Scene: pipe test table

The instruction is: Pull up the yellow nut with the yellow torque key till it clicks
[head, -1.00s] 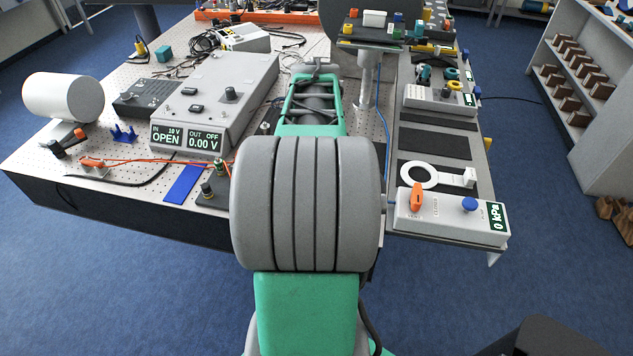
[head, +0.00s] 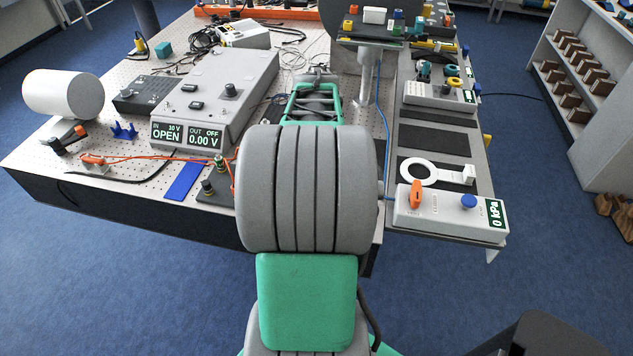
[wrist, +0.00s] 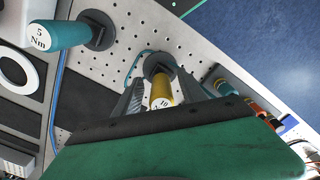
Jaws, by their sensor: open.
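In the wrist view, the yellow torque key (wrist: 161,88) shows its white end marked 10, with a dark fitting (wrist: 160,66) behind it on the perforated surface. My gripper (wrist: 162,96) is open, one finger on each side of the key's handle in the picture. I cannot tell whether the handle is fully between the fingers or touches them. A teal key marked 5 Nm (wrist: 60,35) stands at upper left in another dark fitting. I cannot make out the yellow nut. In the head view my arm hides my fingertips.
In the wrist view, several coloured cylinders (wrist: 243,105) lie close on the right, and a white ring (wrist: 14,70) is at left. In the head view, a raised dark plate (head: 372,35) stands on a post, a grey meter box (head: 215,95) is left, and a pressure box (head: 450,212) is right.

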